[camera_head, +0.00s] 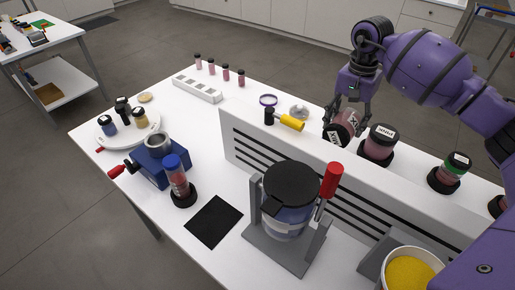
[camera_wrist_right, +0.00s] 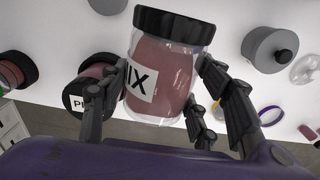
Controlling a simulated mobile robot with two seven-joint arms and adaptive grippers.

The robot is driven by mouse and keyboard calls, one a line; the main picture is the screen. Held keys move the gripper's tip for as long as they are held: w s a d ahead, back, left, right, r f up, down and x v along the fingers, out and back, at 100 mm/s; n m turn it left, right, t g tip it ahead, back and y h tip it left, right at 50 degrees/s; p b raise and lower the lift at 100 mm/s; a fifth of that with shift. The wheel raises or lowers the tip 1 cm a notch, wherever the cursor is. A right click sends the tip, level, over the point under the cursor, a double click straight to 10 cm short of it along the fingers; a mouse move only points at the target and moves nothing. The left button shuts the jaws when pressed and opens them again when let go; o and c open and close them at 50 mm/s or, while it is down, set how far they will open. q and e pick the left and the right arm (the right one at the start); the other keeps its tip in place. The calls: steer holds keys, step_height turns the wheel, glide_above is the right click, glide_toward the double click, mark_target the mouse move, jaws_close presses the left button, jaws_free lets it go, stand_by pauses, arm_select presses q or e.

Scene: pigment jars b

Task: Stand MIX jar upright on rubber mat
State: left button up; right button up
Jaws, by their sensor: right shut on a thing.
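The MIX jar (camera_wrist_right: 170,75) is a clear jar of dusty pink powder with a black lid and a white label, partly readable as "IX". My right gripper (camera_wrist_right: 175,90) is shut on it, with fingers on both sides of the body. In the head view, the jar (camera_head: 340,134) is tilted under my right gripper (camera_head: 350,115), at the far side of the white slotted panel. The black square rubber mat (camera_head: 214,221) lies bare on the table at the near side of that panel. My left gripper is not in view.
The slotted panel (camera_head: 232,140) runs between the jar and the mat. A grey press (camera_head: 290,200) with a red handle stands right of the mat. A blue-lidded jar (camera_head: 179,180) stands left of it. A labelled jar (camera_head: 380,142) is close beside the held jar.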

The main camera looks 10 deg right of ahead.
step_height(320, 180, down, 4)
steer(key=shift+s+f+p, duration=0.1)
steer(key=shift+f+p, duration=0.15)
steer(key=shift+p, duration=0.15)
step_height(320, 180, down, 4)
steer(key=shift+f, duration=0.2)
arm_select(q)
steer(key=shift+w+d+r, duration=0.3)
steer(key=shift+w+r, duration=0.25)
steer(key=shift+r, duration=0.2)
arm_select(e)
steer(key=shift+f, duration=0.25)
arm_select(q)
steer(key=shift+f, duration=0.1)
arm_select(e)
steer(key=shift+f, duration=0.1)
steer(key=shift+f, duration=0.2)
steer(key=o, duration=1.1)
steer(key=shift+o, duration=1.4)
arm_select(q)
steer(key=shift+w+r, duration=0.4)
arm_select(e)
steer(key=shift+r, duration=0.1)
